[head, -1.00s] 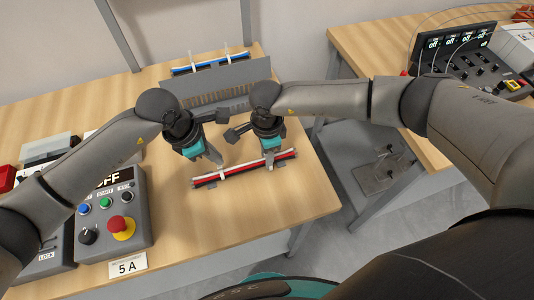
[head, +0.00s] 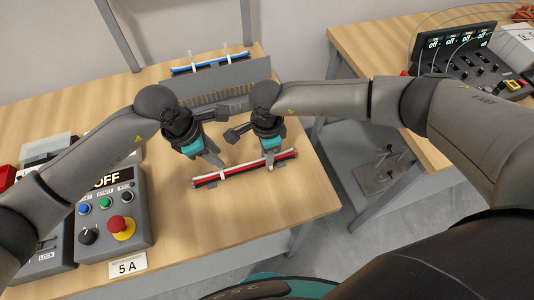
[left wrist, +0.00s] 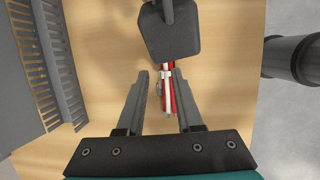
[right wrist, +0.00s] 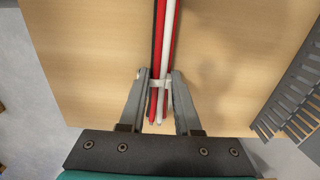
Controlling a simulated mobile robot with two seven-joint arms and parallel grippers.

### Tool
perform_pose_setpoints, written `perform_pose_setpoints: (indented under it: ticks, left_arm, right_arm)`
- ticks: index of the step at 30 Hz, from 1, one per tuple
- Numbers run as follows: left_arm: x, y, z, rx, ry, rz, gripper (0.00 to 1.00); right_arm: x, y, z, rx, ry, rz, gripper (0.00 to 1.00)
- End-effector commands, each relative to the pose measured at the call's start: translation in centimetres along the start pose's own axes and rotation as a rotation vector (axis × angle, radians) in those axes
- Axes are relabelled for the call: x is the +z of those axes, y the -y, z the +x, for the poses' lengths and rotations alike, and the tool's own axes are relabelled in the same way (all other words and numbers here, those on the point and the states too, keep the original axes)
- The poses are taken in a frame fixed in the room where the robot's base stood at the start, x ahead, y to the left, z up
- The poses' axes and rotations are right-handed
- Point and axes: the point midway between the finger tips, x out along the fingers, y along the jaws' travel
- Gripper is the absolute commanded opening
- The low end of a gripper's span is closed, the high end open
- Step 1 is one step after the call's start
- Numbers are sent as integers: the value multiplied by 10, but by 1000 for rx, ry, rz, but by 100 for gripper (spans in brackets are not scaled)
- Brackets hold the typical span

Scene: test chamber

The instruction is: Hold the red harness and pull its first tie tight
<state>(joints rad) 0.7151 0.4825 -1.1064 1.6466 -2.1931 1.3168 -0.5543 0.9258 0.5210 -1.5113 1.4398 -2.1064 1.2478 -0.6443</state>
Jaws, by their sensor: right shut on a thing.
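The red harness (head: 245,171), a bundle of red, white and black wires, lies above the table in grey holders. A white tie (head: 223,171) is near its left end. Another white tie (right wrist: 160,84) wraps it between my right fingertips. My right gripper (head: 269,163) is shut on the harness near its right end. My left gripper (head: 219,162) is open over the left part; in the left wrist view its fingers (left wrist: 159,74) stand either side of the harness (left wrist: 168,85). The right gripper hides part of the harness there.
A grey comb-like rack (head: 215,92) and a blue harness (head: 196,66) with upright white ties stand behind. A control box with a red button (head: 121,226) is at the left. Bare tabletop (head: 215,225) lies in front of the harness.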

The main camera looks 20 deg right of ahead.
Motion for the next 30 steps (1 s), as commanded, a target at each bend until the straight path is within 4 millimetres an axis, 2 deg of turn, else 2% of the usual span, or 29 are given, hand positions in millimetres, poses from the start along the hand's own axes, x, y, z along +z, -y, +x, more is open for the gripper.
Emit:
perform_pose_setpoints:
  ticks: [18,29,30]
  left_arm:
    - [14,-1,-48,2,0,1,35]
    - [16,0,-54,1,0,0,35]
    - [16,0,-54,1,0,0,35]
  right_arm:
    - [-2,-1,2,2,-4,2,0]
    - [-2,-1,2,2,-4,2,0]
    - [-2,-1,2,2,-4,2,33]
